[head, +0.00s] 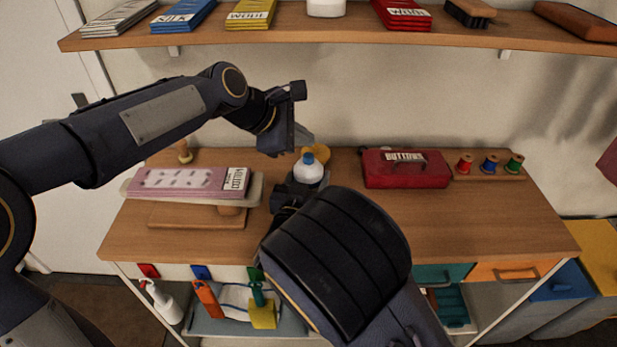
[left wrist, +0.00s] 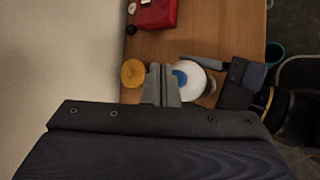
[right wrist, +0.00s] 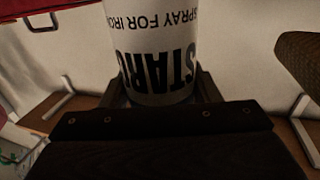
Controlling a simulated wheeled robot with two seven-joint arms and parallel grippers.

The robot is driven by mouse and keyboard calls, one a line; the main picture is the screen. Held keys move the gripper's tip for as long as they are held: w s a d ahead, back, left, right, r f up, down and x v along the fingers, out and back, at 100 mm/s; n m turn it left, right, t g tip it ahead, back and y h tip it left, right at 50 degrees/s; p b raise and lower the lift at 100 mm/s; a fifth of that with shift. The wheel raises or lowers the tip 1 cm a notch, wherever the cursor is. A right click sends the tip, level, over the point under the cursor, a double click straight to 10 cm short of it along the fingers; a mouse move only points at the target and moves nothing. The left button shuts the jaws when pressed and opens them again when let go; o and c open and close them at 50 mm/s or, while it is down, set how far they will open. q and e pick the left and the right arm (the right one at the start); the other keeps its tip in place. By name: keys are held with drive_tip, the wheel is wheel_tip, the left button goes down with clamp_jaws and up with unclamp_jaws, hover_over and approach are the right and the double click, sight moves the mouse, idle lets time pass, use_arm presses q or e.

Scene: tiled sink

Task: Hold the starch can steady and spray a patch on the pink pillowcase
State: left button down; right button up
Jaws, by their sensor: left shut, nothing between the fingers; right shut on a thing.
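The starch can (head: 308,173) is white with a blue cap and stands upright above the worktop. In the right wrist view the can (right wrist: 150,45) shows its dark lettering upside down. My right gripper (right wrist: 160,88) is shut around the can; its arm hides much of it in the head view. My left gripper (head: 300,140) is above and beside the cap, shut and empty. In the left wrist view its fingers (left wrist: 161,85) are close to the can's blue top (left wrist: 180,78); contact cannot be told. The pink pillowcase (head: 180,181) lies flat on a pale padded board at the left.
A yellow round object (head: 318,152) is behind the can. A red button box (head: 405,170) and thread spools (head: 490,166) stand at the back right. A shelf (head: 345,32) with folded fabrics runs above. The worktop's right front (head: 480,220) is clear.

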sight(311, 154)
use_arm(q)
drive_tip(key=shift+f, duration=1.1)
idle(1.2)
drive_tip(key=shift+f, duration=0.5)
drive_tip(key=shift+r, duration=0.5)
wheel_tip(311, 154, up, 6)
idle(0.7)
